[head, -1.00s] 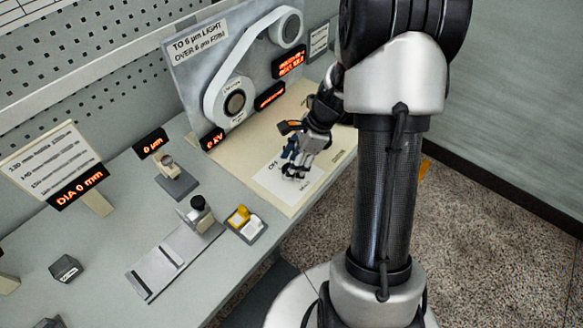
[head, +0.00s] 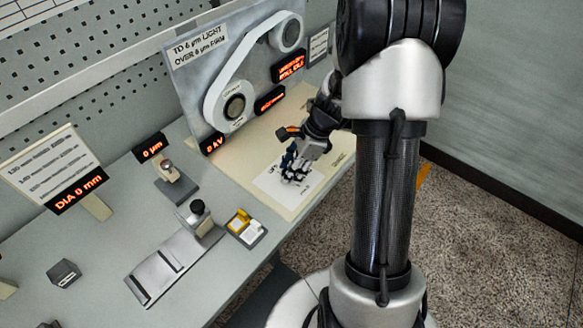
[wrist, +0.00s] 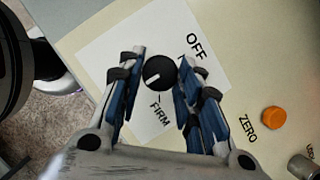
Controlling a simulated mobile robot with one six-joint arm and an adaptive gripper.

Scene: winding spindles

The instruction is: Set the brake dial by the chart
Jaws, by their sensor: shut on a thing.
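The brake dial (wrist: 161,73) is a round black knob with a white mark, on a white label plate (wrist: 110,48). Its mark points toward the left of the wrist view. OFF is printed to its upper right and FIRM below it; another word is mostly hidden by a finger. My gripper (wrist: 160,82) has its blue-padded fingers on either side of the knob, shut on it. In the head view my gripper (head: 295,178) is over the white plate. The chart (head: 200,42) on the back panel reads "TO 6 µm LIGHT, OVER 6 µm FIRM".
A gauge (head: 174,182) stands by a display (head: 150,147) reading 0 µm. An orange button (wrist: 274,119) sits by the word ZERO. A yellow-and-white block tray (head: 246,227) and a slotted plate (head: 165,270) lie left of my gripper.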

